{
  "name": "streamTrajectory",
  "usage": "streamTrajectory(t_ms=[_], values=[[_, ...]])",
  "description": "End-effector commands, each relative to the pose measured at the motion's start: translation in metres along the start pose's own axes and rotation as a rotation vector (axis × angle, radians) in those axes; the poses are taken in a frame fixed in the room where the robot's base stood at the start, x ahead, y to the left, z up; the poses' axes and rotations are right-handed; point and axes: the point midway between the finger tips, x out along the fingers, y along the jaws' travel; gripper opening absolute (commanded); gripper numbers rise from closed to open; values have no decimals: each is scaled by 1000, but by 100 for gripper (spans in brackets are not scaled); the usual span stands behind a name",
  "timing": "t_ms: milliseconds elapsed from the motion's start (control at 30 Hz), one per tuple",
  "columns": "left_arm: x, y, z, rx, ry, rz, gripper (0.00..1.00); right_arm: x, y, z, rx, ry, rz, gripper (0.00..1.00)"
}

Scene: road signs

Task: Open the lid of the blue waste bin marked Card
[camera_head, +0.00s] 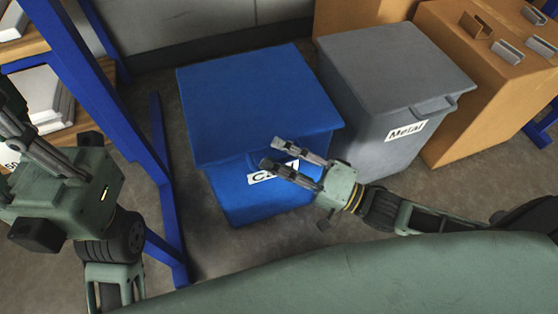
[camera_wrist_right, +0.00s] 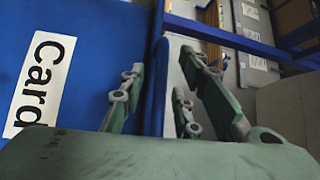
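The blue waste bin (camera_head: 232,205) stands on the floor in the middle of the head view, its flat lid (camera_head: 255,95) down. Its white Card label (camera_head: 260,177) is partly hidden by my right gripper; the full word shows in the wrist view (camera_wrist_right: 40,83). My right gripper (camera_head: 268,153) is open in front of the bin, near the lid's front edge. In the right wrist view, a blue lip (camera_wrist_right: 156,88) stands between its spread fingers; I cannot tell whether they touch it. My left gripper (camera_head: 12,128) is at the left, partly cut off.
A grey bin marked Metal (camera_head: 385,120) stands close on the right, lid down. A blue rack post (camera_head: 110,100) and shelves with grey items stand at the left. Bare floor (camera_head: 240,250) lies in front of the bin.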

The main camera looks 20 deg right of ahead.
Motion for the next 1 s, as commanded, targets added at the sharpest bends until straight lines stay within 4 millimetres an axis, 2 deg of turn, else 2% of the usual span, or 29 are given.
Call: streamTrajectory(t_ms=[167, 500, 1000], values=[[0, 0, 0, 0, 0, 0, 0, 0, 0, 0, 0, 0, 0, 28], [0, 0, 0, -1, 1, 0, 0, 0, 0, 0, -1, 0, 0, 0], [1, 0, 0, 0, 0, -1, 0, 0, 0, 0, -3, 0, 2, 0]])
